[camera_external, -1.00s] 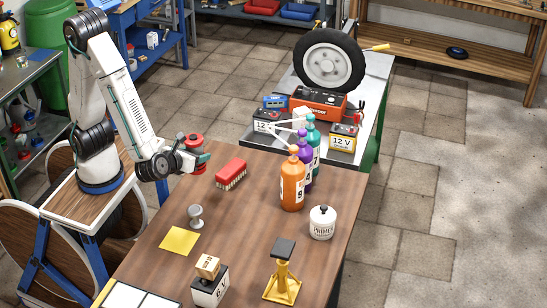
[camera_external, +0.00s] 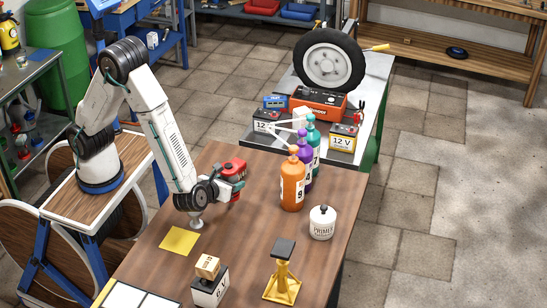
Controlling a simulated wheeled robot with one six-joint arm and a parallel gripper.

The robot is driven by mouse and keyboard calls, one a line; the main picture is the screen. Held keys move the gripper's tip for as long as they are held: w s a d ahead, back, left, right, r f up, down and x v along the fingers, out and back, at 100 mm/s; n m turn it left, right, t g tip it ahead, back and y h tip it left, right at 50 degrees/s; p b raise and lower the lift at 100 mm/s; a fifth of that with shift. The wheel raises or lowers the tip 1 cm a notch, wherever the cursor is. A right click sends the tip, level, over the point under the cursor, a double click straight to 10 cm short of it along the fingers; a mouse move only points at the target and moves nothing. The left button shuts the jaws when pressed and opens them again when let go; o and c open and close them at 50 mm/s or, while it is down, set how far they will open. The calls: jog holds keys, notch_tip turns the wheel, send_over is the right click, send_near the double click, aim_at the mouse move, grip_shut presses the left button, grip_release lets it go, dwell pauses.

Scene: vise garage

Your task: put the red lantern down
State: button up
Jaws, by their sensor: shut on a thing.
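My gripper (camera_external: 228,183) is shut on the red lantern (camera_external: 233,167) and holds it over the left half of the brown table (camera_external: 300,240). The lantern appears roughly upright. Its lower part is hidden by the gripper. The lantern overlaps the place of the red brush in this view, so the brush is mostly hidden. Whether the lantern's bottom touches the table or the brush cannot be told.
An orange bottle (camera_external: 292,185), a purple bottle (camera_external: 305,155) and a teal bottle (camera_external: 313,135) stand right of the gripper. A white primer pot (camera_external: 322,223), yellow stand (camera_external: 282,275), small-topped battery (camera_external: 210,288) and yellow sheet (camera_external: 179,240) lie nearer. A grey knob-shaped thing (camera_external: 196,222) is partly behind my arm.

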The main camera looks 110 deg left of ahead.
jog(key=w, duration=0.5)
jog(key=shift+a+f, duration=0.15)
jog(key=shift+f, duration=1.8)
jog(key=shift+f, duration=0.2)
jog(key=o, duration=1.2)
jog(key=shift+r, duration=0.15)
